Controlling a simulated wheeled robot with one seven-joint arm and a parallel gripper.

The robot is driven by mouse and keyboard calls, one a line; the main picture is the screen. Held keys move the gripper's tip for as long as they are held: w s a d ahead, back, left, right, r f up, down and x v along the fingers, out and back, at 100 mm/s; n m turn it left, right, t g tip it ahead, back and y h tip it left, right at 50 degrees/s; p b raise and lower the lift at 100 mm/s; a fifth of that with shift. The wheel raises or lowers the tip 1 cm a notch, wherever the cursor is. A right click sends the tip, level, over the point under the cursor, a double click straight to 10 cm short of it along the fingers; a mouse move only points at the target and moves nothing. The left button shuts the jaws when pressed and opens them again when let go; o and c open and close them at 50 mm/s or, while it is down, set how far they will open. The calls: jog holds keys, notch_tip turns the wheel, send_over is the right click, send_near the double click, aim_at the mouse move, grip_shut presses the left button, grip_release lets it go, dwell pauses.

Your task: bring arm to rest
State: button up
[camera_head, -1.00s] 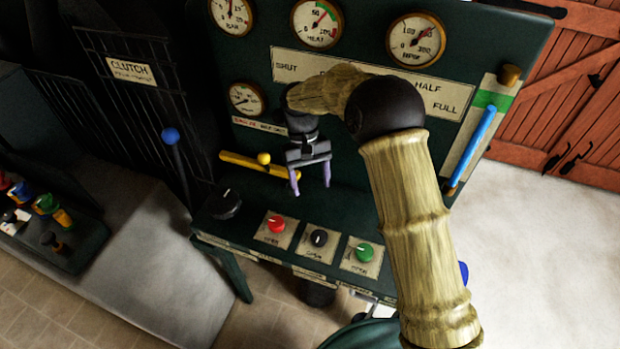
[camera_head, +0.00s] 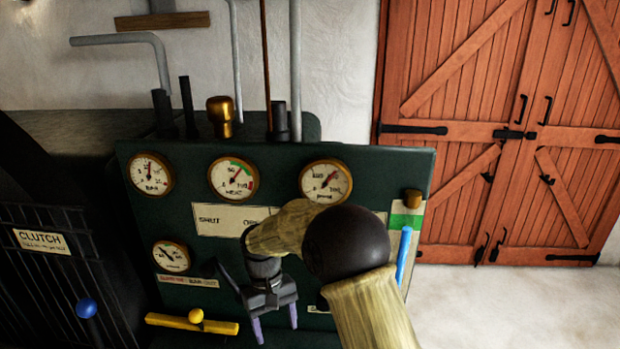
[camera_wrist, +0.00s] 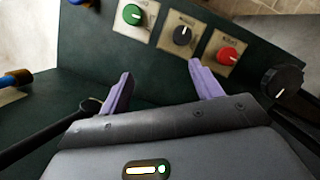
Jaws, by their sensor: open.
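My gripper (camera_head: 275,331) hangs in front of the dark green control panel (camera_head: 290,160) in the head view, with its two purple fingers pointing down. The fingers are apart, and nothing shows between them. In the wrist view my gripper (camera_wrist: 160,82) is also open, above the panel's lower shelf. Beyond the fingers lie a green knob (camera_wrist: 132,14), a black knob (camera_wrist: 182,35) and a red knob (camera_wrist: 228,55). A larger black dial (camera_wrist: 282,80) is at the right. My bent wooden-looking arm covers part of the panel's label strip (camera_head: 218,219).
Several round gauges sit on the panel, including one at upper left (camera_head: 151,174). A yellow bar (camera_head: 191,324) is at lower left. A blue lever (camera_head: 404,255) is on the panel's right edge. A blue-knobbed clutch lever (camera_head: 86,308) stands left. Open floor lies before the red doors (camera_head: 480,130).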

jog(key=s+d+r+m+t, duration=0.1)
jog(key=s+d, duration=0.3)
jog(key=d, duration=0.4)
jog(key=s+d+r+m+t+y, duration=0.1)
jog(key=s+d+m+t, duration=0.1)
jog(key=s+d, duration=0.3)
jog(key=s+d+r+m+t, duration=0.1)
jog(key=s+d+m+t, duration=0.1)
jog(key=d, duration=0.8)
jog(key=s+m, duration=0.1)
jog(key=s, duration=0.1)
jog(key=shift+s+d+r+y, duration=0.3)
jog(key=shift+d+r, duration=0.05)
jog(key=shift+r, duration=0.05)
dwell(5.1)
